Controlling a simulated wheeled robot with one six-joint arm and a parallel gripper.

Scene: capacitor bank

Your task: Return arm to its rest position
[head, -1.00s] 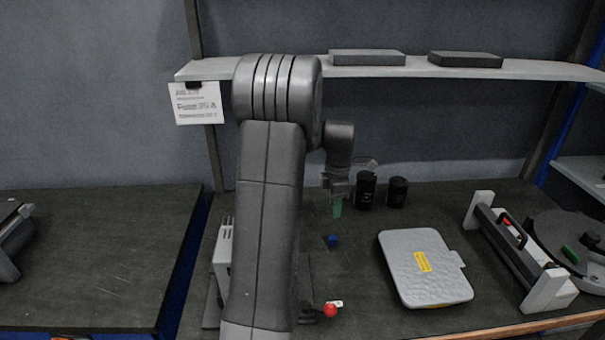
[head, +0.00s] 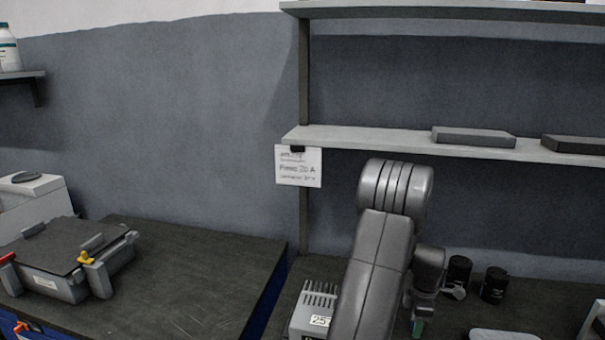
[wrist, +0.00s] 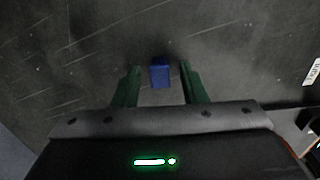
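My gripper (head: 418,326) hangs at the end of my bent arm above the dark bench, low in the head view. In the wrist view its two green fingers (wrist: 160,87) stand apart with a gap between them, so it is open. A small blue block (wrist: 160,72) shows beyond the fingertips, in line with the gap; it appears to lie on the bench surface (wrist: 215,45), not held. The block is out of the present head view.
Two black cylinders (head: 476,281) stand right of my gripper. A shelf (head: 385,142) with grey flat boxes runs above. A paper sign (head: 298,167) hangs from its left end. A white ribbed unit (head: 316,308) stands left of my arm. The left bench (head: 190,275) has clear room.

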